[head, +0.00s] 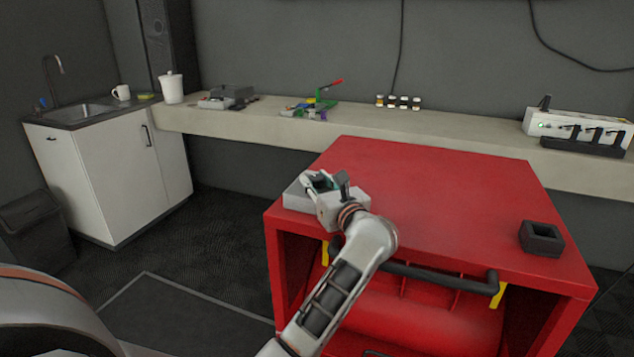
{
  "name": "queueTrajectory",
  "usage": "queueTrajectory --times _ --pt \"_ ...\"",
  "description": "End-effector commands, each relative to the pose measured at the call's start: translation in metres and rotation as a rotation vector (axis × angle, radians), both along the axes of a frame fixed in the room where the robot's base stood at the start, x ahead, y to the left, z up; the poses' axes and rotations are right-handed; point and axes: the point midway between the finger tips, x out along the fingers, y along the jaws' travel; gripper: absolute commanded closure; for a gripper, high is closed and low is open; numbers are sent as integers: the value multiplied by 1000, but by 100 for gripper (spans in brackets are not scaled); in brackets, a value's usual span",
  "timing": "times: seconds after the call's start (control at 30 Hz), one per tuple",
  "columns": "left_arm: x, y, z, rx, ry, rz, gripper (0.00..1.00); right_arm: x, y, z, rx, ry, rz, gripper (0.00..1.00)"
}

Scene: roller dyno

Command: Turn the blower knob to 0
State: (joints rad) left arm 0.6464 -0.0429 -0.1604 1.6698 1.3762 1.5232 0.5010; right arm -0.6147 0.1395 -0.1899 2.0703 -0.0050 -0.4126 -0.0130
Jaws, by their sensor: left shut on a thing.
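A grey control box (293,195) sits on the left front part of the red blower housing (440,185). My left gripper (316,180) reaches over this box from the front, its fingers down at the box's top. It is shut on the blower knob, which the fingers and wrist mostly hide. The knob's pointer and any number marks cannot be read from here. My right gripper is not in view.
A dark square holder (541,238) stands on the housing's right side. A black handle bar (440,276) runs along its front. The bench (450,128) behind carries small tools, jars and a white charger strip (577,127). The housing top's middle is clear.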

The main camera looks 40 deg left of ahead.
Motion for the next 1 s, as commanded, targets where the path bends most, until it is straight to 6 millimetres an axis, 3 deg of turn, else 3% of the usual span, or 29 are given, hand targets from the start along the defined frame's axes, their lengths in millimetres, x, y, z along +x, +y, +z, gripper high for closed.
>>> queueTrajectory --times 0.4,0.43,0.5,0.83,1.0 --pt "0 0 1 0 -1 6 94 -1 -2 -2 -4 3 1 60" --pt "0 0 1 0 -1 6 65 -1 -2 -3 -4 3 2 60" --pt "0 0 1 0 -1 6 55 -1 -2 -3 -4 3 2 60" --pt "-1 -1 0 -1 -1 5 55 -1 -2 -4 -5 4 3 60" --pt "-9 -17 0 -2 -1 2 55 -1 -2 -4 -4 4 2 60"
